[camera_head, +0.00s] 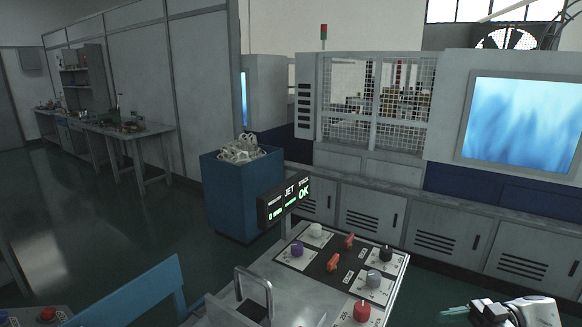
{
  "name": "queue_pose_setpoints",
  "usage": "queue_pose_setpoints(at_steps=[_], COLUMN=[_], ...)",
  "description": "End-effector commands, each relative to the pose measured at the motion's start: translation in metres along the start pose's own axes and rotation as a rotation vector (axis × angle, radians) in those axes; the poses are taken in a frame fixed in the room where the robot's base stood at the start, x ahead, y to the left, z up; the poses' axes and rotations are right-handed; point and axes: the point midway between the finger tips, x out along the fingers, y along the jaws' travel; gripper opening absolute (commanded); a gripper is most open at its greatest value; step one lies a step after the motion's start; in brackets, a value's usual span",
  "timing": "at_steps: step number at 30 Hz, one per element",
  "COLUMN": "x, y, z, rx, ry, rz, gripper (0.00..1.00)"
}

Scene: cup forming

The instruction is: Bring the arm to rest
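My gripper (462,312) is at the bottom right of the head view, to the right of the control panel and apart from it. Its grey-green fingertips point left. It is small and partly cut off by the frame's lower edge, so I cannot tell whether it is open or shut. Nothing is clearly seen in it. Part of my white arm shows beside it.
A control panel (318,268) with knobs and a red button (362,311) stands in front. A small display (284,200) reads "JET STACK OK". A blue bin (228,195) holds pale parts. A large machine (376,105) fills the back. Floor on the left is clear.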

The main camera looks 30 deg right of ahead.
Motion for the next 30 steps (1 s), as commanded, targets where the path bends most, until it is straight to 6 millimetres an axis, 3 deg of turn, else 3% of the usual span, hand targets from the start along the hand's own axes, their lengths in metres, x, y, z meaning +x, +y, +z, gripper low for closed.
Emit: queue_pose_setpoints(at_steps=[7, 14, 20, 24, 30], x=[0.006, 0.015, 0.029, 0.043, 0.067], y=[-0.003, -0.009, -0.019, -0.032, -0.055], z=[0.028, 0.070, 0.124, 0.167, 0.216], rx=[-0.002, -0.001, 0.016, 0.049, 0.126], ry=[-0.033, -0.092, -0.187, -0.289, -0.457], rz=[0.103, 0.261, 0.466, 0.642, 0.853], gripper=[0.62, 0.62, 0.62, 0.62, 0.62])
